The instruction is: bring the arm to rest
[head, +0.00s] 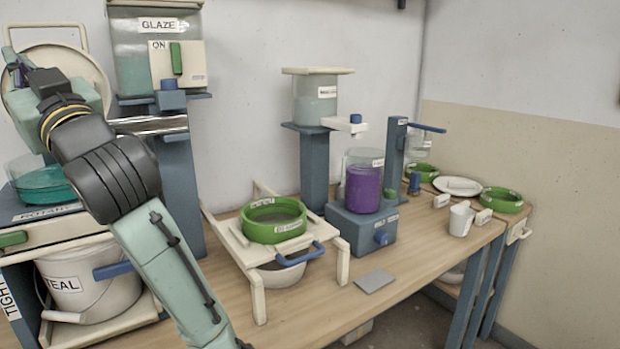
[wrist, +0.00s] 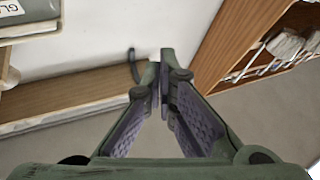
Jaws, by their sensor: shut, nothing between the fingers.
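My gripper (wrist: 163,70) shows in the wrist view with its two fingers drawn together at the tips and nothing between them. It hangs in free air, with white wall, a wooden edge and grey floor behind it. In the head view my arm (head: 115,175) rises from the bottom edge, bends, and reaches to the upper left. The fingers cannot be made out there.
On the left stand a GLAZE tank (head: 130,70), a teal bowl (head: 45,187) and a TEAL bucket (head: 88,285). A green sieve (head: 273,220) sits on a white stand. A purple-filled jar (head: 363,185) stands right of it. The front of the wooden table (head: 375,310) is mostly clear.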

